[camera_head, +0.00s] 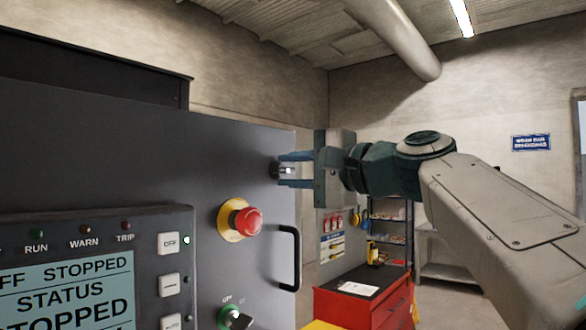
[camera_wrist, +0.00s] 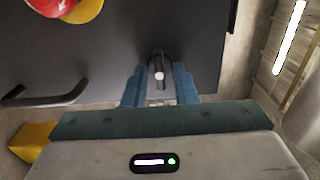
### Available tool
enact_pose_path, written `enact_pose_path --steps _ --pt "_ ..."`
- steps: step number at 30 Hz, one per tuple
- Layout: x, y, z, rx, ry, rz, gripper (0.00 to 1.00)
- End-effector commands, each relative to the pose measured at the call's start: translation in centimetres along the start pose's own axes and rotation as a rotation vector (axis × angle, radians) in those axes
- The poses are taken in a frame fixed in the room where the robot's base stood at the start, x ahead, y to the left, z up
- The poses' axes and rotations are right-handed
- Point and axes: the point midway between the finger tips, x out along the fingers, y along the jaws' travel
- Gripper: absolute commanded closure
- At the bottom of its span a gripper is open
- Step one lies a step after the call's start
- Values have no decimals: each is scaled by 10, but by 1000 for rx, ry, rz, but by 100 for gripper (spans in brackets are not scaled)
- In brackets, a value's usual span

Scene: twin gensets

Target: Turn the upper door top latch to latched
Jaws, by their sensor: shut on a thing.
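The upper door top latch (camera_head: 275,170) is a small dark part near the top right edge of the grey door (camera_head: 215,165). My gripper (camera_head: 288,171) reaches it from the right, with its blue fingers around the latch. In the wrist view the latch (camera_wrist: 159,68) is a dark knob with a pale spot and a lever part between the two fingertips (camera_wrist: 160,84). The fingers are closed on it and partly hide it in the head view. I cannot tell from these frames whether it stands at latched.
A red emergency stop button (camera_head: 246,221), a black door handle (camera_head: 290,258) and a rotary switch (camera_head: 235,318) sit on the door below the latch. A control panel (camera_head: 100,270) fills the lower left. A red tool cabinet (camera_head: 362,300) stands behind at right.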

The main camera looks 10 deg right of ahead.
Motion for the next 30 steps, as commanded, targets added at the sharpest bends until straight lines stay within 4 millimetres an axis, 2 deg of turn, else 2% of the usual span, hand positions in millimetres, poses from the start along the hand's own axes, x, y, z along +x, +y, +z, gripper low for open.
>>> enact_pose_path --steps 11,12,13,14,23,26,30 --pt "0 -1 0 4 0 -2 97" --pt "0 -1 0 4 0 -2 66" --pt "0 -1 0 4 0 -2 58" --pt "0 -1 0 4 0 -2 54" --pt "-1 0 0 3 0 -1 54" --pt "-9 1 0 2 1 -3 54" --pt "-33 2 0 2 2 -3 54"
